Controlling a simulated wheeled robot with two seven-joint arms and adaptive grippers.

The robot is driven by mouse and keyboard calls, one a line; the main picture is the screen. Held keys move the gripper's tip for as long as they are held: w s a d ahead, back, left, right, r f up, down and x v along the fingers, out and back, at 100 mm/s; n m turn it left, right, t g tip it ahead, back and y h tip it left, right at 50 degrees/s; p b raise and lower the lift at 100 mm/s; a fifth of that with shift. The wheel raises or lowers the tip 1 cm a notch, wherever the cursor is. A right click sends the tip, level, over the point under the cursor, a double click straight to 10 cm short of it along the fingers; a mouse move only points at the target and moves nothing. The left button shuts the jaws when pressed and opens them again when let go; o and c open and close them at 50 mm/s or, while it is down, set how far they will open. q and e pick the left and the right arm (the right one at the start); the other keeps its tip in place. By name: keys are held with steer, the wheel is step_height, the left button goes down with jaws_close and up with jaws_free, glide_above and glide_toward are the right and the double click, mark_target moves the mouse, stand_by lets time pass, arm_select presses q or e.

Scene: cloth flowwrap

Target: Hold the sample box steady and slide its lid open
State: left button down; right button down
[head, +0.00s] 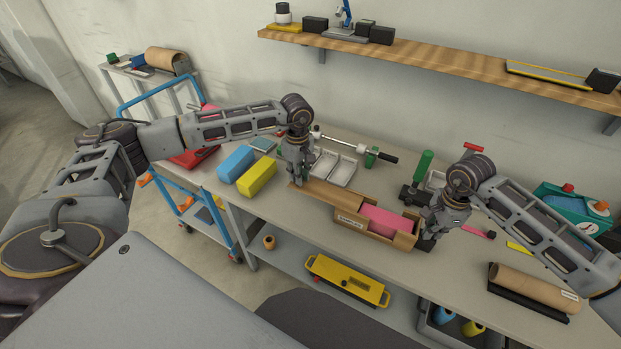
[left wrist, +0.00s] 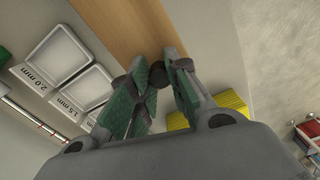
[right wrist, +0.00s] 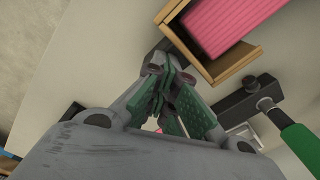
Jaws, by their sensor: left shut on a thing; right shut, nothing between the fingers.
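The brown sample box (head: 404,239), with a white label on its front, sits on the bench. Its top is open over much of its length and a pink block (head: 385,221) shows inside. The flat wooden lid (head: 325,194) extends left from the box; it also shows in the left wrist view (left wrist: 128,25). My left gripper (head: 297,181) is shut on the lid's dark knob (left wrist: 157,75) near its left end. My right gripper (head: 430,228) is shut and empty at the box's right end. In the right wrist view its fingertips are close to the box wall (right wrist: 185,40); contact is unclear.
White trays (head: 341,172) and a rod tool (head: 350,145) lie behind the lid. Yellow (head: 257,177) and blue (head: 235,163) blocks are left of it. A green-handled tool (head: 424,166) stands behind the box. A cardboard tube (head: 533,286) lies at the right.

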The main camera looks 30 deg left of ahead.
arm_select(q)
steer(key=shift+a+f, duration=0.1)
steer(key=shift+a, duration=0.45)
arm_select(e)
steer(key=shift+s+d+f, duration=0.1)
steer(key=shift+f, duration=0.1)
arm_select(q)
steer(key=c, duration=1.3)
jaws_free()
steer(key=shift+r, duration=0.25)
step_height(320, 180, up, 12)
steer(key=shift+f, duration=0.15)
steer(key=shift+s, duration=0.1)
arm_select(e)
steer(key=shift+r, duration=0.2)
